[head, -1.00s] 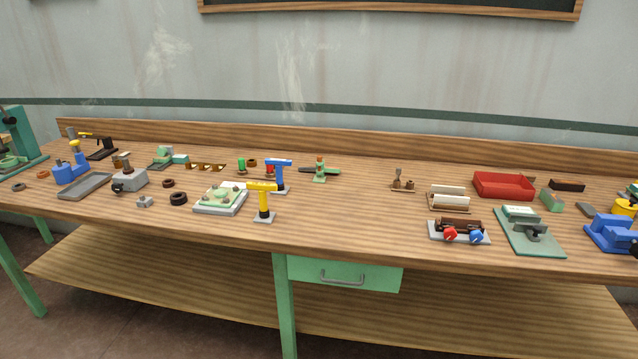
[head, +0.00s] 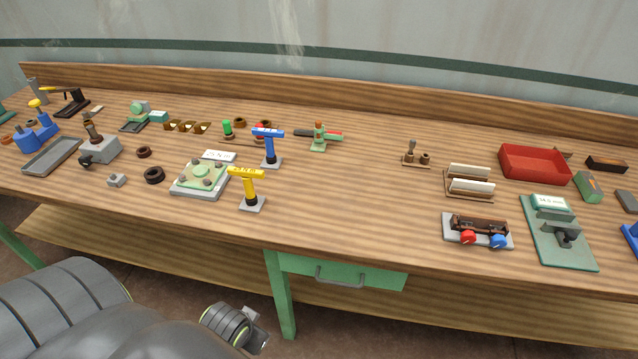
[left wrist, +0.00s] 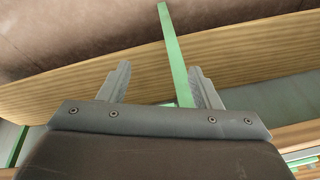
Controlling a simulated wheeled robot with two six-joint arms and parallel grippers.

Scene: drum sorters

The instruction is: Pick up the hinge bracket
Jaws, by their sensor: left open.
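A small grey part (head: 116,180), which may be the hinge bracket, lies on the wooden workbench (head: 345,205) at the left. It sits in front of a grey block with a dark knob and left of a black ring; its fine shape is too small to make out. My left gripper (left wrist: 160,78) is open and empty in the left wrist view, with only the bench's underside, a green leg and the floor beyond it. In the head view my left arm is low at the front, below the bench top, well away from the grey part. My right gripper does not show.
A black ring (head: 154,175), a grey tray (head: 54,156) and a grey block (head: 101,150) surround the small part. A green-topped fixture (head: 201,178) and yellow (head: 251,203) and blue (head: 271,160) T-shaped stands are to its right. The bench middle is mostly clear.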

